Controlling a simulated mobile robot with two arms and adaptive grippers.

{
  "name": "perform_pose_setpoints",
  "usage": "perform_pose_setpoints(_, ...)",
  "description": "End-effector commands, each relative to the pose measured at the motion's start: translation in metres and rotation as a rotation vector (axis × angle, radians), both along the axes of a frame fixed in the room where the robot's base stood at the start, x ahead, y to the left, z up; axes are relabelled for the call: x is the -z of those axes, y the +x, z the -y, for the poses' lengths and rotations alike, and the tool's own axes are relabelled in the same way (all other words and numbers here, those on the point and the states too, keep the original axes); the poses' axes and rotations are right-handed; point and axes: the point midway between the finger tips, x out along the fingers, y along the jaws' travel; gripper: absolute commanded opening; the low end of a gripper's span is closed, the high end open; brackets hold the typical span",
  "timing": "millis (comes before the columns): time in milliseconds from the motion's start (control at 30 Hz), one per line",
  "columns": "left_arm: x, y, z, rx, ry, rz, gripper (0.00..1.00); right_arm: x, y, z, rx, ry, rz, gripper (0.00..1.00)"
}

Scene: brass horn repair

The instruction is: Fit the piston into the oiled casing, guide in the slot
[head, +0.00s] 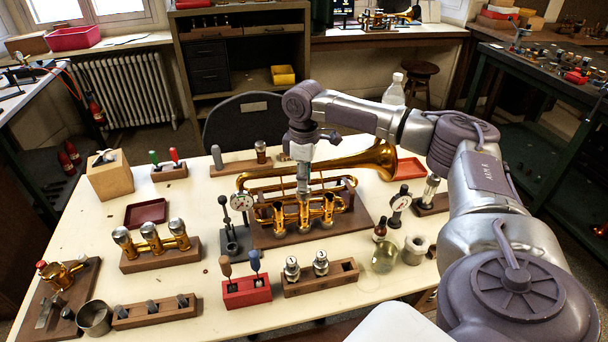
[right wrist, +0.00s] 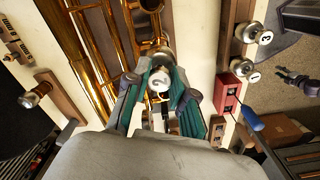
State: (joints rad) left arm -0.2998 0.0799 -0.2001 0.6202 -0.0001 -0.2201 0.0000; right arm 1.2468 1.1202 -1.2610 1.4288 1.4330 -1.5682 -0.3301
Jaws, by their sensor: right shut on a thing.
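My right gripper (head: 302,166) is shut on a silver piston (head: 303,186), whose cap is marked 2 in the right wrist view (right wrist: 160,82). The piston hangs upright over the middle of three brass casings (head: 303,215) of the horn (head: 372,162). Its lower end is at or very near that casing's mouth; I cannot tell whether it has entered. The piston's guide and the casing's slot are too small or hidden to make out. The horn rests on a brown wooden board (head: 268,240). My left gripper is not in view.
Two capped pistons stand in a wooden block (head: 340,277) in front of the board. Dial gauges (head: 242,202) flank the horn on both sides. A red holder (head: 246,292) with two handled tools, a glass jar (head: 384,257) and an oil bottle (head: 380,229) stand close by.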

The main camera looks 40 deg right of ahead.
Motion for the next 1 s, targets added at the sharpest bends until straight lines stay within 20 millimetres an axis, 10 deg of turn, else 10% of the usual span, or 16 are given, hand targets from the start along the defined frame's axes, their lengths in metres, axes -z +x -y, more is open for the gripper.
perform_pose_setpoints(567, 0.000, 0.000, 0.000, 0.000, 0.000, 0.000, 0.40, 0.017, 0.000, 0.000, 0.000, -0.001, 0.001, 0.00)
perform_pose_setpoints(600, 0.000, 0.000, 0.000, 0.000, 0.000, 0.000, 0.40, 0.017, 0.000, 0.000, 0.000, -0.001, 0.001, 0.26)
perform_pose_setpoints(767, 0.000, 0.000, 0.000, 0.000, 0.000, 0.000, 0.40, 0.017, 0.000, 0.000, 0.000, -0.001, 0.001, 0.52)
perform_pose_setpoints(1000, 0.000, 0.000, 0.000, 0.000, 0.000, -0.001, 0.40, 0.017, 0.000, 0.000, 0.000, -0.001, 0.001, 0.53)
